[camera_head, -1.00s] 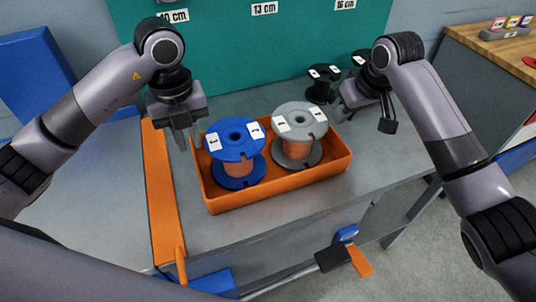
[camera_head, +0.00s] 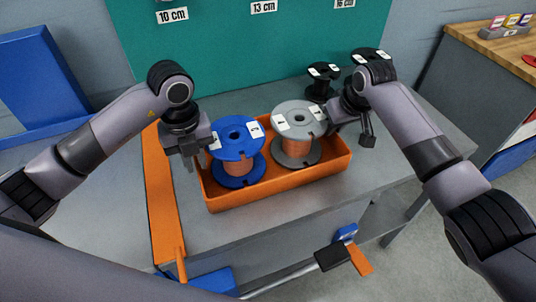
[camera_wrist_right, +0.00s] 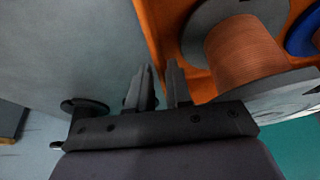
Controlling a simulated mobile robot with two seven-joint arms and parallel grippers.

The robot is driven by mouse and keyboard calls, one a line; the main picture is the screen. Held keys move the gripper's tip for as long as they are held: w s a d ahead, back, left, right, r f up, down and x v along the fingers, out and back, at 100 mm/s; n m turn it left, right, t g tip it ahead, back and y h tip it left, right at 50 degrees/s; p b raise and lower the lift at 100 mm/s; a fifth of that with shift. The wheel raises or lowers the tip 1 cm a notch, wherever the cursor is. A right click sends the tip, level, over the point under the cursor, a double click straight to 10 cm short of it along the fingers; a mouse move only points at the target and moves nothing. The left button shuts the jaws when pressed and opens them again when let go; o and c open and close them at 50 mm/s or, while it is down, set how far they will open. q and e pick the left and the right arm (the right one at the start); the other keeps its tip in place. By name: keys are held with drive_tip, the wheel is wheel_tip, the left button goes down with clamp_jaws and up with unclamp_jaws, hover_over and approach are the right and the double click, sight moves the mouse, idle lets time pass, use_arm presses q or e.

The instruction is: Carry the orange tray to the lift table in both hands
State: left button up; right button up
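The orange tray (camera_head: 275,192) rests on the grey table, with a blue spool (camera_head: 237,150) and a grey spool (camera_head: 298,135) of copper wire standing in it. My left gripper (camera_head: 194,163) is low at the tray's left end wall, its fingers apart; their tips are partly hard to make out. My right gripper (camera_head: 350,128) is at the tray's right end, beside the grey spool. The right wrist view shows its two fingers (camera_wrist_right: 161,75) apart, with the tray's edge (camera_wrist_right: 150,25) running down toward the gap between them. Contact with the wall cannot be told.
Two black spools (camera_head: 322,82) stand behind the tray's right end. An orange strip (camera_head: 164,200) runs along the table's left side. A teal board (camera_head: 230,50) stands behind.

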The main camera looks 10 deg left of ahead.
use_arm(q)
clamp_jaws()
use_arm(e)
clamp_jaws()
idle(1.0)
use_arm(q)
drive_tip(key=shift+r, duration=0.15)
use_arm(e)
drive_tip(key=shift+w+r, duration=0.1)
drive_tip(key=shift+r, duration=0.1)
